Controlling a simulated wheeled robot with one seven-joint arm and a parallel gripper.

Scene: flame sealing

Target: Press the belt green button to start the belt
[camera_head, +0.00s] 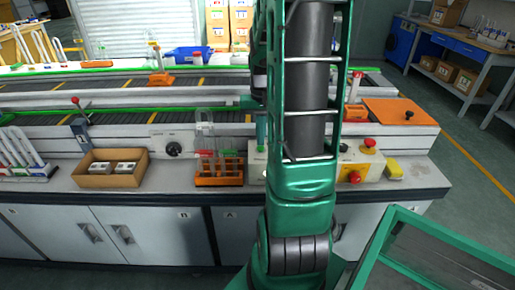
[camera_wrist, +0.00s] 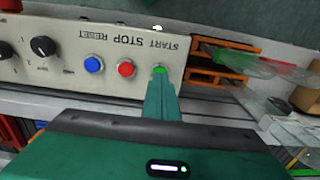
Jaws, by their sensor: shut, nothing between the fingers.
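In the wrist view the green START button (camera_wrist: 160,71) is the rightmost of three buttons on a cream control panel (camera_wrist: 100,45); the lettering appears upside down. My gripper (camera_wrist: 160,84) is shut and empty, with its green fingertips right at the green button and covering its lower part. I cannot tell whether they touch it or press it in. In the head view the panel (camera_head: 256,172) shows beside my arm, which hides most of it and the button.
A red STOP button (camera_wrist: 126,68) and a blue RESET button (camera_wrist: 93,64) sit close left of the green one. An orange rack (camera_head: 219,172) with tubes stands beside the panel. A cardboard box (camera_head: 110,181) is further left. A red emergency button (camera_head: 369,143) sits right of my arm.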

